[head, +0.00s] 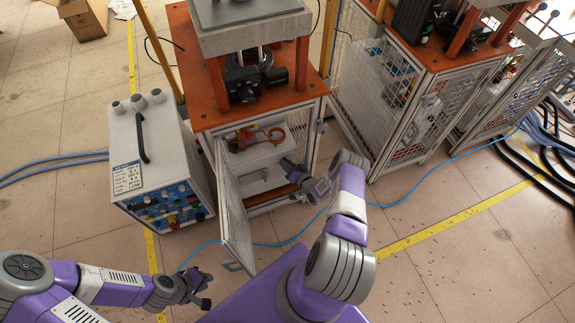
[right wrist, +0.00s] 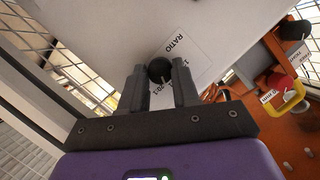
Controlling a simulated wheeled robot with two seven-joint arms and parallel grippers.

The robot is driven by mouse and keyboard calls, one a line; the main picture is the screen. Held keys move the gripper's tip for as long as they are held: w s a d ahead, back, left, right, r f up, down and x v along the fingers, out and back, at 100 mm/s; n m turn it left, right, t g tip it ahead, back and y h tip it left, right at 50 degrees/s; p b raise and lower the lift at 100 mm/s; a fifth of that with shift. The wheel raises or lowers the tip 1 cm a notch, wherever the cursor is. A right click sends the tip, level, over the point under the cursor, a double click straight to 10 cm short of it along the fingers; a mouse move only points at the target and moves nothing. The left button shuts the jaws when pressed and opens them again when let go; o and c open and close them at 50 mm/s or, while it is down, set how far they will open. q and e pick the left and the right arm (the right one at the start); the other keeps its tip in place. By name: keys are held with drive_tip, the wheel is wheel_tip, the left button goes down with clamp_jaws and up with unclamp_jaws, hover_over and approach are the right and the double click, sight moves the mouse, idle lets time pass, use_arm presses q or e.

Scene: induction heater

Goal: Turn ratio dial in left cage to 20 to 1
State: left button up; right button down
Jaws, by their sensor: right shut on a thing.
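The ratio dial (right wrist: 160,70) is a round black knob on a pale grey box face. A white label (right wrist: 186,50) reading RATIO lies beside it, with ratio figures partly hidden by my fingers; "20:1" shows near the knob. A white mark on the knob faces the lower side of the picture, towards those figures; its exact setting is unclear. My right gripper (right wrist: 159,85) is shut on the knob, one finger on each side. In the head view my right gripper (head: 289,172) reaches into the left cage (head: 203,113). My left gripper (head: 206,290) is open and empty.
The left cage's mesh door (head: 232,213) stands open left of my right arm. A grey control unit (head: 155,160) stands left of the cage. A second cage (head: 375,90) stands to the right. A blue cable (head: 400,200) crosses the floor. The right wrist view shows a red-and-yellow part (right wrist: 285,92).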

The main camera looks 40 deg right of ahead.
drive_tip(key=shift+f+m+t+y, duration=0.2)
drive_tip(key=shift+m+t+y, duration=0.45)
drive_tip(key=shift+m, duration=0.95)
drive_tip(key=c, duration=0.8)
unclamp_jaws()
drive_tip(key=shift+s+r, duration=0.1)
drive_tip(key=shift+s, duration=0.05)
drive_tip(key=shift+s+d+r+p, duration=0.15)
drive_tip(key=shift+s+p, duration=0.25)
drive_tip(key=shift+s, duration=0.8)
drive_tip(key=shift+s+a+r+p, duration=0.1)
drive_tip(key=shift+s+r+p, duration=0.2)
drive_tip(key=shift+s, duration=0.95)
drive_tip(key=shift+s+d+r+p, duration=0.1)
drive_tip(key=shift+s+p, duration=0.35)
drive_tip(key=shift+s, duration=0.75)
